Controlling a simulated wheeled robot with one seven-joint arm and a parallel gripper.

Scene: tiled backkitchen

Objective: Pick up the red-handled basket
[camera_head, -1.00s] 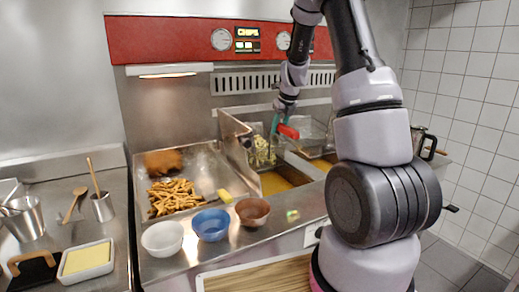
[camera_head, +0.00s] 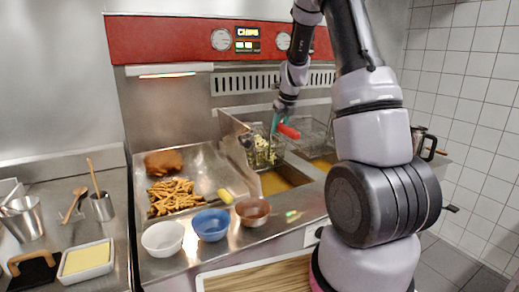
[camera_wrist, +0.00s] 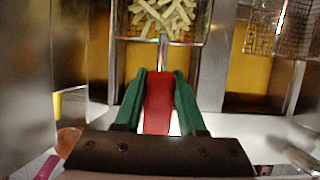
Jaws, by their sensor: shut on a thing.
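The red-handled basket is a wire fryer basket (camera_head: 264,157) with pale fries in it, above the left oil well of the fryer. In the wrist view the basket (camera_wrist: 165,22) is at the top centre, with its red handle (camera_wrist: 158,103) pointing down toward me. My gripper (camera_wrist: 160,95) has its green fingers on both sides of the red handle and is shut on it. In the head view my gripper (camera_head: 277,122) is at the handle (camera_head: 289,131), above the fryer. Whether the basket touches the oil is hard to tell.
A second wire basket (camera_head: 308,133) is to the right. Golden oil (camera_head: 275,182) shows below. A metal tray with cooked fries (camera_head: 172,196) is left of the fryer. White (camera_head: 162,238), blue (camera_head: 211,224) and brown (camera_head: 253,211) bowls line the front edge.

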